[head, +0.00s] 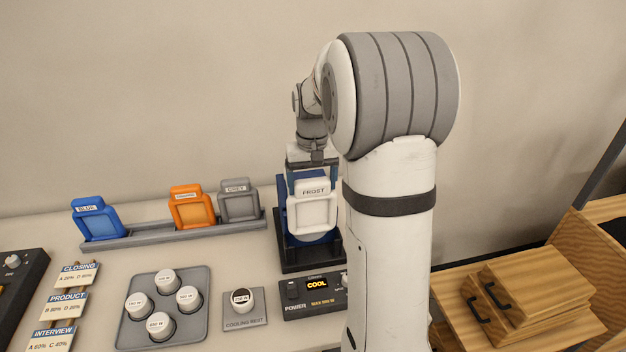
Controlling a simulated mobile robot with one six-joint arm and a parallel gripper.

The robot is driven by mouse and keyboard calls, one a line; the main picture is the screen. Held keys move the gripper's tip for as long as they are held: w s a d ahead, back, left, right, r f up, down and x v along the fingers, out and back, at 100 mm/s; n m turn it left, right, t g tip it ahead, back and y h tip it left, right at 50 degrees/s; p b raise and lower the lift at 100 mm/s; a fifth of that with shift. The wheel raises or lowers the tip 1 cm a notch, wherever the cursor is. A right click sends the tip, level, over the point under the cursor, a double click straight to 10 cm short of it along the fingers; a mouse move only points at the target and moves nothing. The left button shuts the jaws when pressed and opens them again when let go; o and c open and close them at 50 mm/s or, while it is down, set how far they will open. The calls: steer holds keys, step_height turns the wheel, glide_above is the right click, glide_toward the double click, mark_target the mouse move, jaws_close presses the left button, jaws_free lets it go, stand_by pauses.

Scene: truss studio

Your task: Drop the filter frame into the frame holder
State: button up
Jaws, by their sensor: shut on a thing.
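My gripper (312,168) points down and is shut on the top of a white filter frame labelled FROST (313,210). The frame hangs upright in front of a dark blue upright part of a stand with a black base (308,262), which looks like the frame holder. From this view I cannot tell whether the frame is inside the holder's slot or just in front of it. My arm hides the area to the right of the holder.
A grey rack (160,237) at the left holds a blue frame (97,219), an orange frame (192,208) and a grey frame (239,202). A control box reading COOL (316,296), a cooling nest (244,318) and a tray of white knobs (202,333) are in front. Wooden boxes (530,300) stand right.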

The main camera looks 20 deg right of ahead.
mark_target(312, 207)
steer(key=shift+f+b, duration=2.8)
steer(key=shift+f, duration=1.4)
steer(key=o, duration=1.4)
step_height(312, 207, up, 7)
steer(key=shift+b, duration=0.4)
steer(key=shift+r, duration=0.4)
